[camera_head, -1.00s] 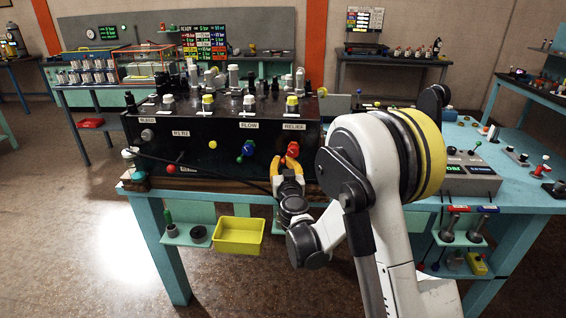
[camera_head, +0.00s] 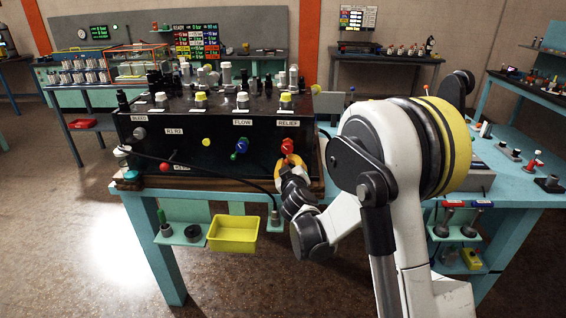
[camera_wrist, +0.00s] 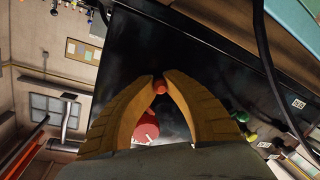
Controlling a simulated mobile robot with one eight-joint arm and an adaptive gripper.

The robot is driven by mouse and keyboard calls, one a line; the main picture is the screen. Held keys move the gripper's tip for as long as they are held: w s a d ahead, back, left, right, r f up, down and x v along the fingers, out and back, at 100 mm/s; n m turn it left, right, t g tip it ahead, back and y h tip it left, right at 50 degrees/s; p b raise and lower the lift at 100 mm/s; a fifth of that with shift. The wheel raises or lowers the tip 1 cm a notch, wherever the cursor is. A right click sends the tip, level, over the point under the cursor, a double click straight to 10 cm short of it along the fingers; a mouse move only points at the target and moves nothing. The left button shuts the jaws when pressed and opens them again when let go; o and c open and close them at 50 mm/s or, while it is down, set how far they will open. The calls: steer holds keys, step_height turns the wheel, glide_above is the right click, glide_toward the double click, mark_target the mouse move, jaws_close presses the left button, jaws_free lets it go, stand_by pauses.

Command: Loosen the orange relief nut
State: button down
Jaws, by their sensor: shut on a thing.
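The orange relief nut (camera_wrist: 158,85) is a small orange-red piece between the tips of my gripper (camera_wrist: 160,79) in the wrist view. My gripper's two orange-padded fingers are shut on it, with a gap between them lower down. A red knob (camera_wrist: 145,128) shows through that gap. In the head view my gripper (camera_head: 290,160) is at the right end of the black panel's front, just below the red knob (camera_head: 287,146) under the RELIEF label (camera_head: 288,124). The nut cannot be made out in the head view.
The black hydraulic panel (camera_head: 180,145) stands on a teal bench. Blue and green knobs (camera_head: 240,147) are left of my gripper. A black hose (camera_head: 225,175) runs across the panel's lower front to the bench edge. A yellow bin (camera_head: 233,234) hangs below.

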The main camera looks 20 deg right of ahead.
steer(key=shift+s+d+r+n, duration=0.15)
steer(key=shift+d+n, duration=0.35)
steer(key=shift+n, duration=0.3)
steer(key=c, duration=1.4)
jaws_free()
steer(key=shift+o, duration=0.2)
steer(key=shift+s, duration=0.1)
steer(key=s+a+r, duration=0.1)
steer(key=s+a, duration=0.1)
steer(key=s, duration=0.9)
steer(key=shift+s+r, duration=0.25)
